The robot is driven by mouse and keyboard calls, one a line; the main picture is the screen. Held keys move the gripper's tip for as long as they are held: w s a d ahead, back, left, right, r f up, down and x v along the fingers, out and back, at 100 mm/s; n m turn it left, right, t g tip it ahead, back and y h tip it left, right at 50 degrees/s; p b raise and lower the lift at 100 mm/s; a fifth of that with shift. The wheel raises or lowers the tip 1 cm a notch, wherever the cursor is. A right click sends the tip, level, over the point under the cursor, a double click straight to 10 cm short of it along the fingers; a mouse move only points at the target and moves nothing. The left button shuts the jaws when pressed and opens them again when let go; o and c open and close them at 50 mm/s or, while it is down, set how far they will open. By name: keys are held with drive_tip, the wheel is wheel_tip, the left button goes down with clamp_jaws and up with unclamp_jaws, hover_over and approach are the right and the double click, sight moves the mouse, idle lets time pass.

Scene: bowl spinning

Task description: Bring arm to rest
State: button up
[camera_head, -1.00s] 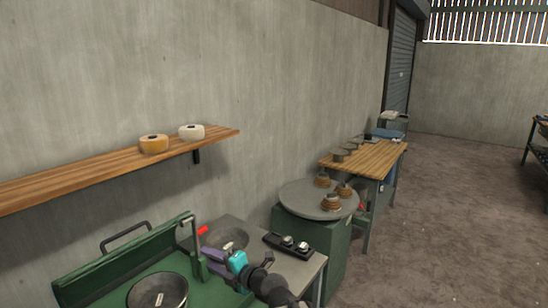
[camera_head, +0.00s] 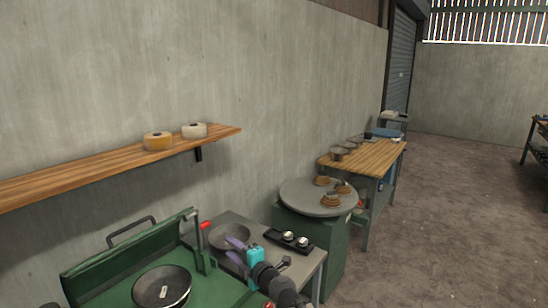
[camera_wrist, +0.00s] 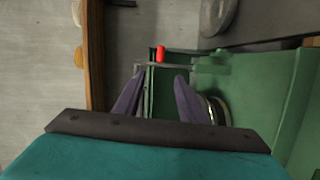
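My gripper (camera_head: 237,250) has purple fingers and a teal body. In the head view it hangs in the air in front of the grey side table, near a shallow grey bowl (camera_head: 222,235). In the wrist view the two purple fingers of my gripper (camera_wrist: 153,95) are spread apart with nothing between them. Beyond them show the green machine (camera_wrist: 250,90) and its red-tipped lever (camera_wrist: 162,54).
The green machine (camera_head: 105,272) holds a dark round bowl (camera_head: 160,288). A black tray (camera_head: 288,243) with two shiny pieces lies on the side table. A round table (camera_head: 300,196) carries brown stacks. A wooden shelf (camera_head: 100,175) juts from the wall.

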drive_tip(key=w+d+f+m+t+h, duration=0.1)
drive_tip(key=w+d+f+m+h, duration=0.2)
drive_tip(key=d+m+h, duration=0.45)
drive_tip(key=w+d+f+m+t+h, duration=0.1)
drive_tip(key=w+d+f+m+h, duration=0.2)
drive_tip(key=d, duration=0.7)
drive_tip(key=s+d+f+m+g+h, duration=0.25)
drive_tip(key=s+d+f+m, duration=0.2)
drive_tip(key=d+f, duration=0.25)
drive_tip(key=s+d+f+m+g+h, duration=0.1)
drive_tip(key=s+d+f+m+g, duration=0.2)
drive_tip(key=d+f+m+g, duration=0.25)
drive_tip(key=s+f+m+g+y+b, duration=0.3)
drive_tip(key=s+f+g+b, duration=0.6)
drive_tip(key=s+f, duration=3.1)
drive_tip(key=s+m+g, duration=0.1)
drive_tip(key=s+g, duration=0.2)
drive_tip(key=s, duration=0.1)
drive_tip(key=shift+s+d+f+g, duration=0.15)
drive_tip(key=shift+d+f+g, duration=0.1)
drive_tip(key=shift+g, duration=0.15)
